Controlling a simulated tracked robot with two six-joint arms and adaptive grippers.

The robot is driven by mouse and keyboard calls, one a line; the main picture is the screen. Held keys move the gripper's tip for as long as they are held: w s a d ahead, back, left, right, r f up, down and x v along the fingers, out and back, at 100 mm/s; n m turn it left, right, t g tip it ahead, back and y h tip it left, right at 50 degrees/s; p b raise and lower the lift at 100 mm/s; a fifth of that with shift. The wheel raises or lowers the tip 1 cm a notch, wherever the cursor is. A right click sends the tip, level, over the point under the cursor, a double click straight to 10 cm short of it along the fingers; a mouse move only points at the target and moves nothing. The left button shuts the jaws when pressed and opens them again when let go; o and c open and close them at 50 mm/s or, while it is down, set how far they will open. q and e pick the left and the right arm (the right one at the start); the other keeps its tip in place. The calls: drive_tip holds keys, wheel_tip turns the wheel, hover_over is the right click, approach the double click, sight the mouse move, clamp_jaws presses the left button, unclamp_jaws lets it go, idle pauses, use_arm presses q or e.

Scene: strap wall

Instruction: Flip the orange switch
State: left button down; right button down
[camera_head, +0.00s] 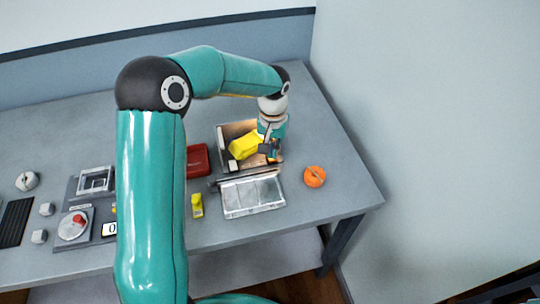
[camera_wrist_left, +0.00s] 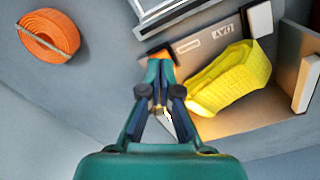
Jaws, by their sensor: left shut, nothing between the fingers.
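A small orange part (camera_wrist_left: 160,54), which may be the switch, shows at the front wall of an open box, just past my fingertips in the left wrist view. My fingers hide part of it, so I cannot tell its position or whether they touch it. My left gripper (camera_wrist_left: 160,72) is shut and empty, pointing at that wall. In the head view my left gripper (camera_head: 269,150) is over the right front part of the open box (camera_head: 224,131). A folded yellow strap (camera_wrist_left: 228,78) lies in the box, left of the gripper in the head view (camera_head: 243,146).
An orange strap roll (camera_head: 315,176) lies right of the box. A grey tray-like lid (camera_head: 252,196) lies in front of it. A red case (camera_head: 198,160) and a small yellow item (camera_head: 197,206) are to the left. A panel with a red knob (camera_head: 79,220) is farther left.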

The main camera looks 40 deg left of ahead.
use_arm(q)
drive_tip(key=shift+f+b, duration=0.8)
drive_tip(key=shift+f, duration=0.25)
drive_tip(key=shift+r, duration=0.15)
drive_tip(key=shift+r+p, duration=0.65)
drive_tip(key=shift+p, duration=0.05)
wheel_tip(320, 180, up, 6)
drive_tip(key=p, duration=0.4)
drive_tip(key=shift+r, duration=0.25)
